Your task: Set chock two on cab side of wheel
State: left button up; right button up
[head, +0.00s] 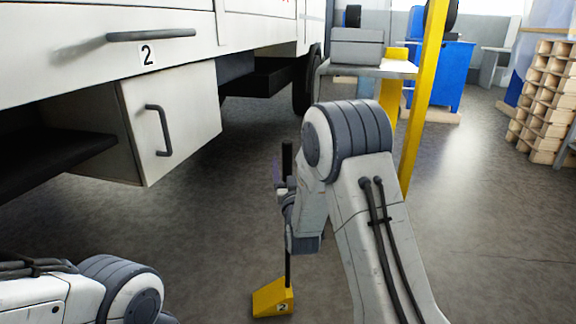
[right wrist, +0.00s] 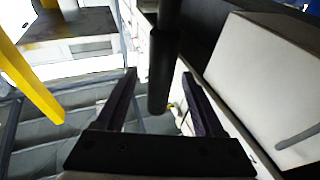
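The yellow chock marked 2 (head: 272,299) is low in the head view, with a thin black upright handle (head: 288,265) rising from it. I cannot tell whether it touches the floor. My right gripper (head: 281,188) is at the upper part of this handle, partly hidden by my right arm. In the right wrist view, the black handle grip (right wrist: 160,75) lies between the two dark fingers of the right gripper (right wrist: 159,76), with a gap on each side. A dark wheel (head: 307,85) shows under the vehicle at the back. My left gripper is out of view.
The white vehicle body (head: 185,60), with a 2 label and a low cabinet (head: 172,120), fills the left. A grey table (head: 368,68), a yellow post (head: 420,110) and wooden racks (head: 545,105) stand behind. The floor at right is clear.

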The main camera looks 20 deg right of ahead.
aim_at(288, 147)
grip_shut()
jog(key=shift+r, duration=0.25)
jog(key=shift+r+p, duration=1.7)
jog(key=shift+r, duration=0.8)
